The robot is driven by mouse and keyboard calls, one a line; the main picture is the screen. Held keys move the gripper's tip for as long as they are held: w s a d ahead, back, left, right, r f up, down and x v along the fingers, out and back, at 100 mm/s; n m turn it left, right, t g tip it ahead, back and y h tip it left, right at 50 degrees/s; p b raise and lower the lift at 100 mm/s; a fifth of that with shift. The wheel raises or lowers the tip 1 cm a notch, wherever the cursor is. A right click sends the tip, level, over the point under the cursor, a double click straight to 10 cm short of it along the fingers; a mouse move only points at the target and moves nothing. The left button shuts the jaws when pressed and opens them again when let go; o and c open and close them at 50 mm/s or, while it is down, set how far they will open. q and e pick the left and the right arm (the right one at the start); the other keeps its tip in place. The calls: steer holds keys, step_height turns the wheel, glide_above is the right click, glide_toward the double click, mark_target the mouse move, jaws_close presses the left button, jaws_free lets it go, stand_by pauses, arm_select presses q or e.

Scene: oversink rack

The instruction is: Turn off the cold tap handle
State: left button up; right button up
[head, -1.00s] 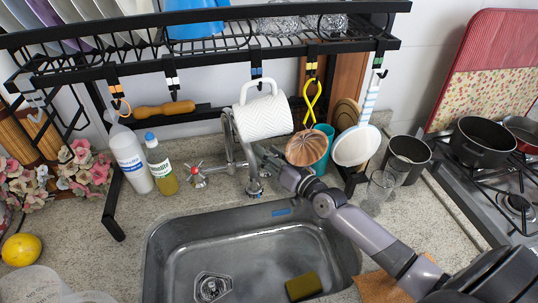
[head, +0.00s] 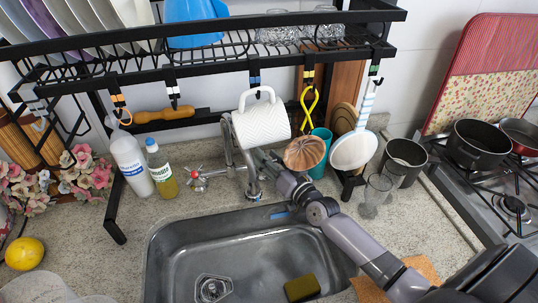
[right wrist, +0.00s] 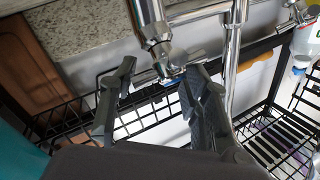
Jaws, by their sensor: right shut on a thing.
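The steel tap (head: 252,188) stands behind the sink. Its red-marked handle (head: 198,179) shows on its left. The cold tap handle (right wrist: 172,78), chrome with a blue mark, shows in the right wrist view near the fingertips; in the head view my gripper and the hanging mug hide it. My right gripper (right wrist: 155,82) has a finger on each side of the handle and is shut on it. In the head view, my right gripper (head: 264,163) is beside the tap, just below the mug. My left gripper is not in view.
A white mug (head: 262,124) hangs from the rack (head: 220,52) close above my gripper. A copper mould (head: 305,152) and a white pan (head: 354,151) hang to the right. Bottles (head: 131,163) stand left of the tap. The sink (head: 180,255) holds a sponge (head: 301,287).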

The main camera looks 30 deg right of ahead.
steer(key=m, duration=0.1)
steer(key=m+h+p, duration=0.1)
steer(key=h+p, duration=0.1)
steer(key=shift+s+a+f+m, duration=0.25)
steer(key=shift+a+f+m, duration=0.05)
steer(key=shift+f+m, duration=0.1)
steer(key=shift+d+f+m+h+p, duration=0.15)
steer(key=shift+m+h+p, duration=0.8)
steer(key=shift+m+h, duration=0.7)
steer(key=shift+h, duration=0.25)
steer(key=o, duration=0.7)
steer(key=shift+s, duration=0.1)
steer(key=o, duration=0.4)
steer(key=shift+a+r+t, duration=0.2)
steer(key=shift+t, duration=0.1)
steer(key=shift+o, duration=0.7)
steer(key=shift+w+d, duration=0.15)
steer(key=shift+w, duration=0.05)
steer(key=shift+m, duration=0.25)
steer(key=shift+d+r, duration=0.15)
